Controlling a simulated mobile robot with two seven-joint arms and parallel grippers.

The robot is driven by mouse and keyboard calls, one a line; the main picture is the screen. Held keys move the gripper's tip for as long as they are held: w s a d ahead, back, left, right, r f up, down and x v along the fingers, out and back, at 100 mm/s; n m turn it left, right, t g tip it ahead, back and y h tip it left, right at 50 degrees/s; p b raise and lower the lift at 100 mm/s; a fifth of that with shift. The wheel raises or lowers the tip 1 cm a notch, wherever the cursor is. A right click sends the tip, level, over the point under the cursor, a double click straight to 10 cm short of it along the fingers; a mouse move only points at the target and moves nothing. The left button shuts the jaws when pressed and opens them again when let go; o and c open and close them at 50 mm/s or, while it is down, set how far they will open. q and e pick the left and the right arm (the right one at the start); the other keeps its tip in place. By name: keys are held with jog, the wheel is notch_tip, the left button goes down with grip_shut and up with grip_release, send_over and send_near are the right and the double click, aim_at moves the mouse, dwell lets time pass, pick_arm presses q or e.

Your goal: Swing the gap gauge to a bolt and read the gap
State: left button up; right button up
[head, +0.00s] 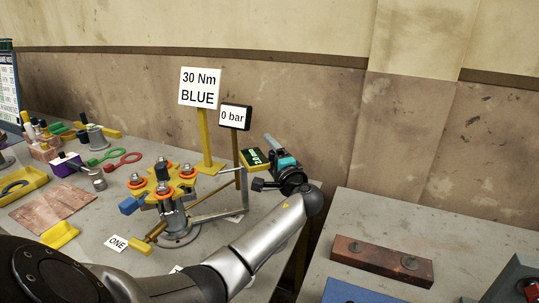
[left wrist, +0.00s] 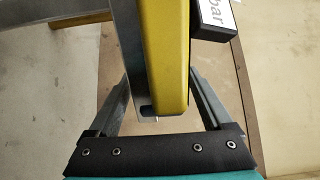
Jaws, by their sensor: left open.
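The gap gauge (head: 254,160), a dark-faced yellow box with a reading that looks like 2.0 mm, is right of the flange at the end of a grey swing arm (head: 219,212). The yellow-orange flange (head: 161,188) stands on a grey pedestal and carries several bolts with orange-red rings. My left gripper (head: 264,163) is open, its fingers on either side of the gauge. In the left wrist view the gauge's yellow body (left wrist: 170,60) and a grey metal strip lie between the open fingers (left wrist: 160,85); contact is unclear. My right gripper is not in view.
A "30 Nm BLUE" sign (head: 200,86) and a "0 bar" display (head: 235,117) stand behind the flange, close to my left gripper. An "ONE" label (head: 116,243) lies in front. Tools crowd the left. A second table (head: 460,250) holds a brown block (head: 382,261).

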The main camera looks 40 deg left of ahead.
pick_arm(q)
grip_shut()
dwell(0.8)
